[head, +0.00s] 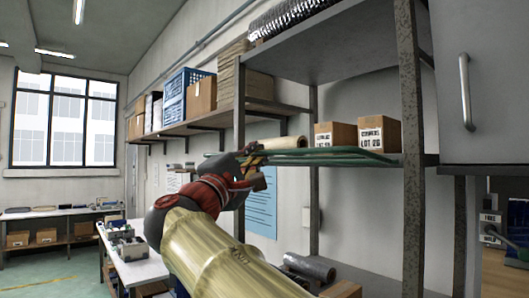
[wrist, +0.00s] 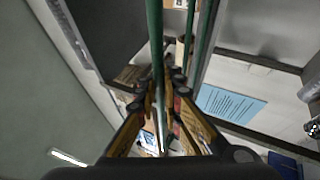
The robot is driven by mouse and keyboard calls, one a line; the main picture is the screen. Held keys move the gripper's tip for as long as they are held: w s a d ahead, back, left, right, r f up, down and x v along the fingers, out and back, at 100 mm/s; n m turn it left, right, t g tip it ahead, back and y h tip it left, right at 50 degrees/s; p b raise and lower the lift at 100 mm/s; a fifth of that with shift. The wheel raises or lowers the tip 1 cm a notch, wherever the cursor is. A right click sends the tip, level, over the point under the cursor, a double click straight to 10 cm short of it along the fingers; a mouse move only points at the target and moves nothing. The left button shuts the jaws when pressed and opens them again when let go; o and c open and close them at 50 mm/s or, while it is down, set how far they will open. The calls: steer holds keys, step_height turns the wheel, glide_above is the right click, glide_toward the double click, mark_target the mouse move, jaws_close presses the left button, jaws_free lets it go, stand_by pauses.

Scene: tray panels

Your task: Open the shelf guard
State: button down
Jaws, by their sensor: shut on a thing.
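The shelf guard (head: 340,158) is a set of green bars along the front of the middle shelf of a grey metal rack. In the head view it lies low, about level with the shelf board. My gripper (head: 256,166) is at the guard's left part, with my arm reaching in from below. In the wrist view one green bar (wrist: 156,45) runs between the two fingers of my gripper (wrist: 160,92), which is shut on it. A second green bar (wrist: 189,28) runs beside it. My gripper hides part of the guard in the head view.
Two labelled boxes (head: 380,133) and a tan roll (head: 285,142) sit on the shelf behind the guard. Speckled uprights (head: 411,110) frame the rack. A grey cabinet (head: 488,80) stands close on the right. A white bench (head: 135,262) is at the lower left.

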steer(key=shift+a+f, duration=0.1)
steer(key=shift+f, duration=0.05)
stand_by(0.3)
steer(key=c, duration=2.2)
jaws_free()
steer(key=shift+s+a, duration=0.2)
steer(key=shift+o, duration=1.4)
steer(key=shift+d, duration=0.1)
steer(key=v, duration=1.2)
steer(key=shift+c, duration=0.3)
